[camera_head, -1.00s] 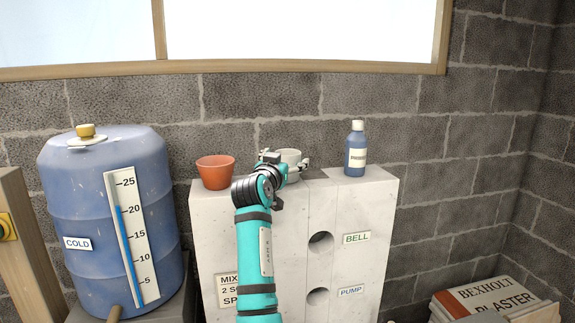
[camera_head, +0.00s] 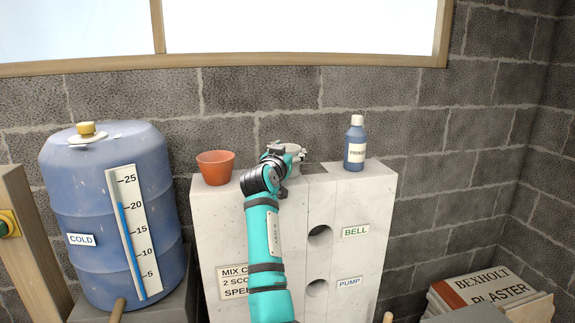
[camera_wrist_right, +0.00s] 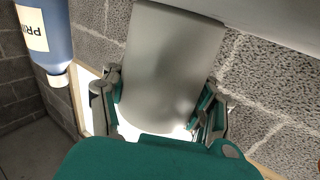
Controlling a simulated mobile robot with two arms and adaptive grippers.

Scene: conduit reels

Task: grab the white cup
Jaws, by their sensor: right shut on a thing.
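The white cup (camera_head: 293,151) stands on top of the pale block cabinet (camera_head: 215,230), partly hidden behind my right gripper (camera_head: 287,151) in the head view. In the right wrist view the cup (camera_wrist_right: 170,65) shows as a smooth grey-white wall between the two fingers of my right gripper (camera_wrist_right: 160,105). The fingers are on either side of the cup and shut on it. I cannot tell whether the cup's base touches the cabinet top. My left gripper is not in view.
An orange pot (camera_head: 215,167) stands left of the cup, and a blue primer bottle (camera_head: 355,143) stands right of it. A blue barrel (camera_head: 75,200) is at the left. Plaster bags (camera_head: 490,290) lie at the lower right. A block wall is behind.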

